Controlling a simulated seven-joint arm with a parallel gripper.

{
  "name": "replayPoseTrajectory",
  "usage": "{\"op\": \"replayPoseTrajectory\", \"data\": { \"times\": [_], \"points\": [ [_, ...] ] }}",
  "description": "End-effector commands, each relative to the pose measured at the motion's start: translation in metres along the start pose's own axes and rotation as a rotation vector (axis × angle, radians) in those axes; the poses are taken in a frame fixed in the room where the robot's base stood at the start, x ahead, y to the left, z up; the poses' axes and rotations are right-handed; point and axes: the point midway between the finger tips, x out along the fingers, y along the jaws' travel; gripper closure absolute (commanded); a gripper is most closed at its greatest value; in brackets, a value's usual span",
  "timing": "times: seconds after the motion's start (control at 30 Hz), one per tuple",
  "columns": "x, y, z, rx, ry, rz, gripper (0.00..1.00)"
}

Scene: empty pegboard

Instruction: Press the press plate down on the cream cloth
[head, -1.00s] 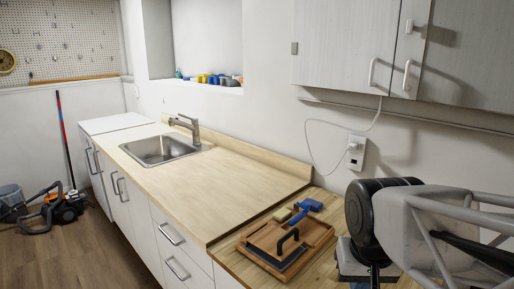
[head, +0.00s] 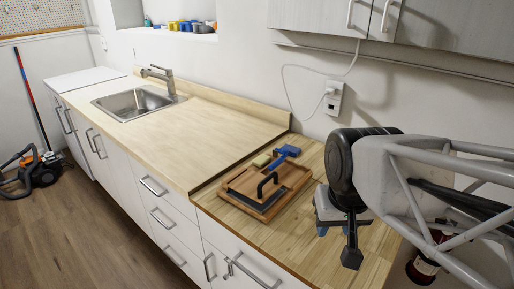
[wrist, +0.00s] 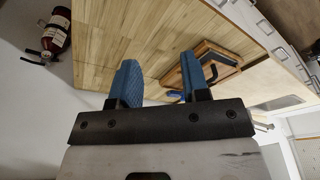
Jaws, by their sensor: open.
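The press plate (head: 250,198) looks like a dark flat plate with a black arched handle (head: 267,183). It lies in a shallow wooden tray (head: 273,210) on the wooden counter. The tray and handle also show in the wrist view (wrist: 222,62), right of my fingers. I cannot make out the cream cloth; a small yellowish block (head: 262,160) sits at the tray's back edge. My gripper (head: 334,231) is right of the tray and apart from it. In the wrist view my gripper (wrist: 158,82) is open, its blue fingers wide apart with nothing between them.
A blue-handled tool (head: 283,156) lies at the tray's back edge. The pale countertop (head: 210,140) on the left is clear up to the sink (head: 138,101). Bare wooden counter (head: 300,240) lies in front of the tray. A red extinguisher (wrist: 57,32) stands beyond the counter's edge.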

Motion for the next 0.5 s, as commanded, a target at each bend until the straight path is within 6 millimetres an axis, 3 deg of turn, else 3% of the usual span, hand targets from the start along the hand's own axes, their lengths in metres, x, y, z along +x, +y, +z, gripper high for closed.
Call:
{"op": "replayPoseTrajectory", "data": {
  "times": [0.5],
  "points": [
    [0.014,-0.027,-0.102,0.235,-0.050,-0.034,0.58]
  ]
}}
